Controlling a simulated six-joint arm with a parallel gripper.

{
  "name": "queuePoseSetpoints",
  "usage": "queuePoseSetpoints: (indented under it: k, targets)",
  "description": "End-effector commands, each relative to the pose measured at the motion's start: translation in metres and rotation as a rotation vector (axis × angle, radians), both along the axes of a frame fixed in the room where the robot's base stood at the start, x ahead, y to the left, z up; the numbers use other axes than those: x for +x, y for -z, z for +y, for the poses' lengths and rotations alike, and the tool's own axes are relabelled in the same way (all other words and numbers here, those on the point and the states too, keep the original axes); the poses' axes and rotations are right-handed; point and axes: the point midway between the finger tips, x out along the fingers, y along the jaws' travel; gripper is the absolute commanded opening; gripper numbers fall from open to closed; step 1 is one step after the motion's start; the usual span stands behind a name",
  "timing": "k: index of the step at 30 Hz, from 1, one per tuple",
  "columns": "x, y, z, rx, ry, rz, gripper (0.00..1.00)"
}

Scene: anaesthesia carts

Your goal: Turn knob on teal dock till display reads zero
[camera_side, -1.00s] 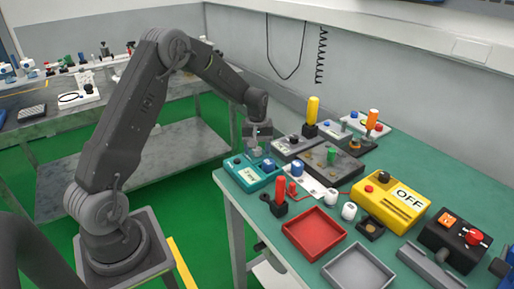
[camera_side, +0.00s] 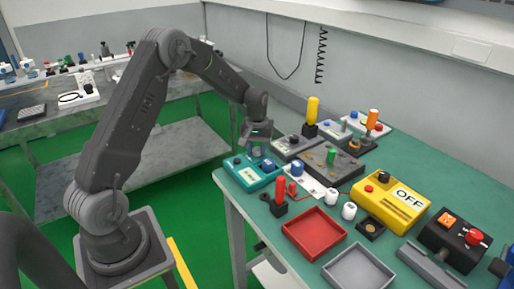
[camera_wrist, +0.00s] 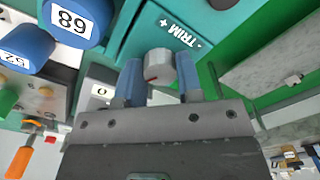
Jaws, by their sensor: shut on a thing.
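The teal dock (camera_side: 262,180) sits at the near left corner of the green table, with a small white display (camera_side: 250,174) on its front; its reading is too small to make out. In the wrist view the teal dock (camera_wrist: 140,38) carries a TRIM label with plus and minus signs. Beside the label is a round grey knob (camera_wrist: 160,65) with a red mark. My gripper (camera_wrist: 160,78) has its two blue fingers on either side of the knob and is shut on it. In the side view my gripper (camera_side: 257,146) points down at the dock's back edge and hides the knob.
Blue cylinders marked 68 (camera_wrist: 75,20) and 52 (camera_wrist: 22,48) stand near the fingers. A red-handled tool (camera_side: 280,192), a red tray (camera_side: 314,232) and a yellow OFF box (camera_side: 392,200) lie to the right. A grey box (camera_side: 297,145) stands behind the dock.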

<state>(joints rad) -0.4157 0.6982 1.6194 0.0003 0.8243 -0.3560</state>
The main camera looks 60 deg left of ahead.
Motion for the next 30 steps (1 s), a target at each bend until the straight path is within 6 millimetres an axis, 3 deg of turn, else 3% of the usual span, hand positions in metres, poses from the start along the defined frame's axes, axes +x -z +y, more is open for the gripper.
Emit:
queuePoseSetpoints:
  k: [6,16,17,18,24,30]
  targets:
    - [0.0003,-0.0007,0.0003,0.0,0.148,-0.001,0.1]
    - [0.0004,-0.0009,0.0003,0.0,0.162,-0.001,0.1]
    - [0.0004,-0.0009,0.0003,0.0,0.162,-0.001,0.35]
    - [0.0004,-0.0009,0.0003,0.0,0.161,-0.001,0.39]
    - [0.0003,-0.0006,0.0003,0.0,0.161,-0.001,0.58]
    - [0.0001,-0.0003,0.0001,0.0,0.161,0.0,0.59]
